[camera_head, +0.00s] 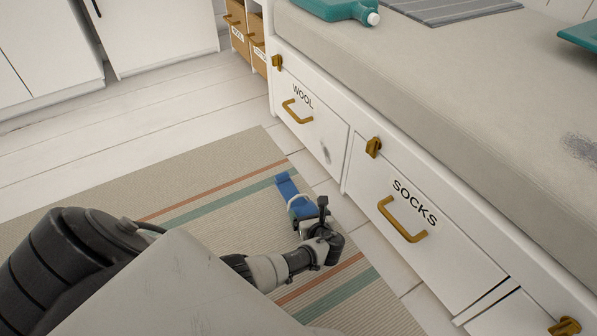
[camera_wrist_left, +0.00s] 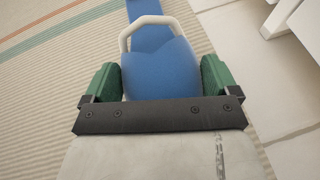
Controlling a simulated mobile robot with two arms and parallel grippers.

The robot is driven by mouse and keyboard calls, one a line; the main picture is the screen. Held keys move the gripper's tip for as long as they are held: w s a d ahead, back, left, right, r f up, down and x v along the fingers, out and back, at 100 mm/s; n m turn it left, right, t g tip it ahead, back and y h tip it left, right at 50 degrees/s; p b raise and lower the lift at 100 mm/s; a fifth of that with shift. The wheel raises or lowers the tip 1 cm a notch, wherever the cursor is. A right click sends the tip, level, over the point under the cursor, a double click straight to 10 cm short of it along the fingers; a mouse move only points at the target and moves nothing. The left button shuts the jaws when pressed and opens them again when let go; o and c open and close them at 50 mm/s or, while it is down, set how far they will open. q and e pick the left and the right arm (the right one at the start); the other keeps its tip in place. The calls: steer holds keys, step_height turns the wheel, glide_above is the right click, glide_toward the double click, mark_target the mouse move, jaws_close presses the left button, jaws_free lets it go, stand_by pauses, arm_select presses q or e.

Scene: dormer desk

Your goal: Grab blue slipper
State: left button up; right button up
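The blue slipper (camera_head: 286,186) lies on the striped rug, with a blue toe, a pale rim around its opening and a flat blue sole beyond. In the left wrist view its toe (camera_wrist_left: 160,72) sits between the green fingers of my left gripper (camera_wrist_left: 160,82). The fingers stand wide apart at both ends of the dark bar, one close on each side of the toe. Whether they touch it is hard to see. In the head view my left gripper (camera_head: 310,215) is low over the slipper and hides part of it. My right gripper is not in view.
The striped rug (camera_head: 215,185) lies on a pale plank floor. Just right stands a bench with drawers, labelled WOOL (camera_head: 310,118) and SOCKS (camera_head: 420,215), with brass handles jutting out. A teal bottle (camera_head: 335,10) lies on its cushion. The floor at left is clear.

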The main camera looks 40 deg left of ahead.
arm_select(q)
steer(key=shift+c, duration=1)
